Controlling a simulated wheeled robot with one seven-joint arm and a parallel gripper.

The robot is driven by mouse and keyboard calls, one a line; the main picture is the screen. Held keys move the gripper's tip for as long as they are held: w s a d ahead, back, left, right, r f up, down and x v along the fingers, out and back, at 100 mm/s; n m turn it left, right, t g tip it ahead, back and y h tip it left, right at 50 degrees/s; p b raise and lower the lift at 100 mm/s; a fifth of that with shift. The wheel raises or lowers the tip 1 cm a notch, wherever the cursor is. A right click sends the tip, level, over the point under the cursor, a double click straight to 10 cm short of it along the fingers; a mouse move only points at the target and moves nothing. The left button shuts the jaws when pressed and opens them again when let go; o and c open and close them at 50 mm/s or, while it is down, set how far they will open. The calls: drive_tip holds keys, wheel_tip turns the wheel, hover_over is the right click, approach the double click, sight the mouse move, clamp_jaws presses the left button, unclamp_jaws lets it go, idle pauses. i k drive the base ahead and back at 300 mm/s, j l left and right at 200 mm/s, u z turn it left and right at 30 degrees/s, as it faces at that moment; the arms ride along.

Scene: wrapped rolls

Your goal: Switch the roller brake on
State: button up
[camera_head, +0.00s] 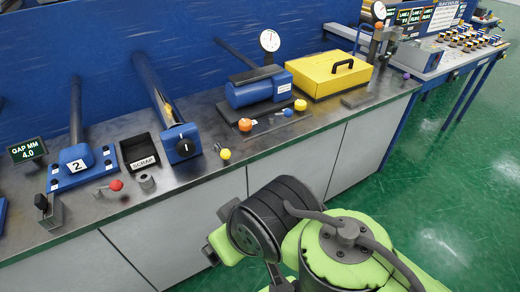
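No control in view is labelled as the roller brake, so I cannot tell which one it is. A lever with a red knob (115,186) lies near the bench's front edge at left. A lever with a yellow knob (224,154) is right of a blue block with a black dial (183,145), whose white mark is near upright. An orange knob (245,124) and another yellow knob (300,105) are in front of a blue cylindrical unit (258,90). My green and black arm is at bottom centre, in front of the bench. My gripper is not in view.
The dark bench top (212,178) also holds a black SCRAP tray (138,160), a blue block marked 2 (75,158), a yellow case (329,74) and a display reading GAP MM 4.0 (27,150). A blue wall stands behind. Green floor (450,200) is clear at right.

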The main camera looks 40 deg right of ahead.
sight(225, 154)
drive_tip(key=z, duration=0.75)
drive_tip(key=j+u, duration=0.1)
drive_tip(key=u, duration=0.4)
drive_tip(key=i+j+u, duration=0.1)
drive_tip(key=u, duration=0.35)
drive_tip(key=i+j+u, duration=0.1)
drive_tip(key=u, duration=0.85)
drive_tip(key=i, duration=0.1)
